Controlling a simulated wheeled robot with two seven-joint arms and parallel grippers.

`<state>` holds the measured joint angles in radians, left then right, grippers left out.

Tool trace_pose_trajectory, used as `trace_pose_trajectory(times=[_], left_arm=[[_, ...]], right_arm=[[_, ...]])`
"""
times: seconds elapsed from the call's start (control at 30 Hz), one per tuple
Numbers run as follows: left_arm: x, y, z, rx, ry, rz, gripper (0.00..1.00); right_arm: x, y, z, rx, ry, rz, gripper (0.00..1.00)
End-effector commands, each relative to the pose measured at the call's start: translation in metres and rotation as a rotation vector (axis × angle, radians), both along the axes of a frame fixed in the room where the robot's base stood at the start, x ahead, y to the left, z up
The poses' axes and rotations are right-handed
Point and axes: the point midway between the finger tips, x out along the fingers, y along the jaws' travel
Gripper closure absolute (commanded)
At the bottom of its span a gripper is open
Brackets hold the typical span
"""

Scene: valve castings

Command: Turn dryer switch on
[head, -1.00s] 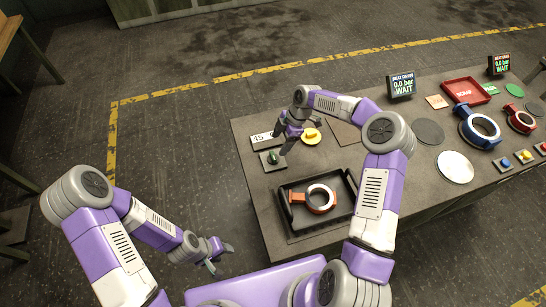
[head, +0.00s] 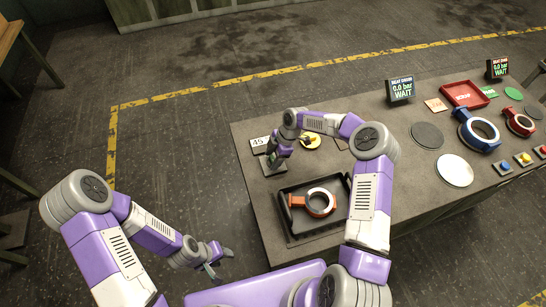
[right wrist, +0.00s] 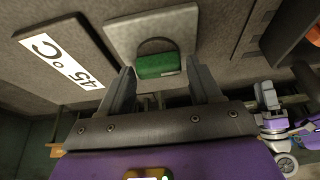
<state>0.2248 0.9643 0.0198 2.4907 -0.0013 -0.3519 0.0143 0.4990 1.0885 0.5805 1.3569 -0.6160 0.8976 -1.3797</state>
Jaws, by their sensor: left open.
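The switch is a green rocker or knob (right wrist: 158,66) on a light grey plate (right wrist: 180,22) in the right wrist view. In the head view my right gripper hides the green part, and an edge of the plate (head: 268,168) shows. My right gripper (head: 275,157) is over the plate; in the right wrist view its fingers (right wrist: 161,86) stand apart on either side of the green part's near edge, with nothing held. Whether they touch it I cannot tell. My left gripper (head: 221,263) is open and empty, left of the table over the floor.
A 45 °C label plate (right wrist: 60,60) lies beside the switch; a yellow knob (head: 312,141) is to its right. A black tray (head: 285,226) holding an orange-and-white ring casting (head: 318,203) is in front. Gauge displays (head: 400,90), a red scrap tray (head: 465,94) and castings stand further right.

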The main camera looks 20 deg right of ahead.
Motion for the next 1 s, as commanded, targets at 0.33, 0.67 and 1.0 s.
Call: trace_pose_trajectory(times=[0.33, 0.67, 1.0], left_arm=[[0.000, 0.000, 0.000, 0.000, 0.000, 0.000, 0.53], [0.000, 0.000, -0.008, 0.000, 0.000, 0.000, 0.53], [0.000, 0.000, -0.030, 0.000, 0.000, 0.000, 0.53]], right_arm=[[0.000, 0.000, 0.000, 0.000, 0.000, -0.001, 0.79], [0.000, 0.000, -0.001, -0.001, -0.001, -0.083, 0.79], [0.000, 0.000, -0.002, -0.002, -0.003, -0.354, 0.79]])
